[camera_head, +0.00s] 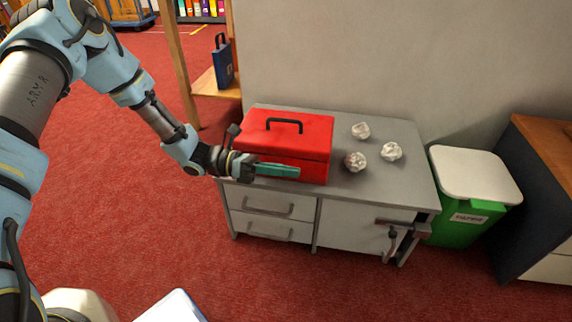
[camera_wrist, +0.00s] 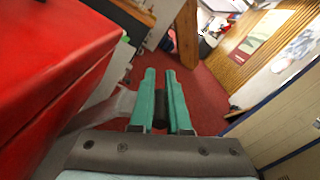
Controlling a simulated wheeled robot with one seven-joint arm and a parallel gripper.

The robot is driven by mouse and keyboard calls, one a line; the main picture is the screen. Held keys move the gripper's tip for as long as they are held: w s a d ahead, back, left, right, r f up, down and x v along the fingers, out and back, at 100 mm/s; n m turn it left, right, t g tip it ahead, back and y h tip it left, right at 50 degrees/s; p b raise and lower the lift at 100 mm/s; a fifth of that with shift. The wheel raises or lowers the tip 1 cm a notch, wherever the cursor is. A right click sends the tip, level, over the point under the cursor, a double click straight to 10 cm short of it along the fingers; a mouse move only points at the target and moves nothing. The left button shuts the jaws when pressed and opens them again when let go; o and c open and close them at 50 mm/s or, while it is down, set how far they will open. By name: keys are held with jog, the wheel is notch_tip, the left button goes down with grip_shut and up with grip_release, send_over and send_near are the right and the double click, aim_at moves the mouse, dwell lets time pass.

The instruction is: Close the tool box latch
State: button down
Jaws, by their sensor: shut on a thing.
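The red tool box (camera_head: 287,133) stands on the grey cabinet top with its lid down and a black handle on top. In the wrist view its red side (camera_wrist: 45,70) fills the left. My gripper (camera_head: 298,171) lies across the lower front of the box, its green fingers pointing right. In the wrist view my gripper (camera_wrist: 162,75) has its fingers nearly together, with a small dark thing (camera_wrist: 160,108) between them that I cannot identify. I cannot make out the latch; the fingers cover part of the box front. Whether they touch the box is unclear.
Several crumpled paper balls (camera_head: 356,162) lie right of the box on the grey cabinet top (camera_head: 395,190). A vise (camera_head: 402,232) is at the cabinet's front right. A green bin (camera_head: 470,195) with a white lid stands to the right. A wall rises behind. Red floor in front is open.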

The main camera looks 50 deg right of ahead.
jog(key=shift+w+d+r+n+p, duration=0.35)
jog(key=shift+d+n+p, duration=0.1)
jog(key=shift+n+p, duration=0.3)
jog(key=shift+w+d+r+n+p, duration=0.3)
jog(key=shift+d+n+p, duration=0.15)
jog(key=shift+n+p, duration=0.25)
jog(key=c, duration=1.2)
grip_release()
jog(key=shift+o, duration=0.2)
jog(key=p+v, duration=0.1)
jog(key=v, duration=0.9)
jog(key=shift+w+a, duration=0.2)
jog(key=shift+w, duration=0.1)
jog(key=shift+f, duration=0.1)
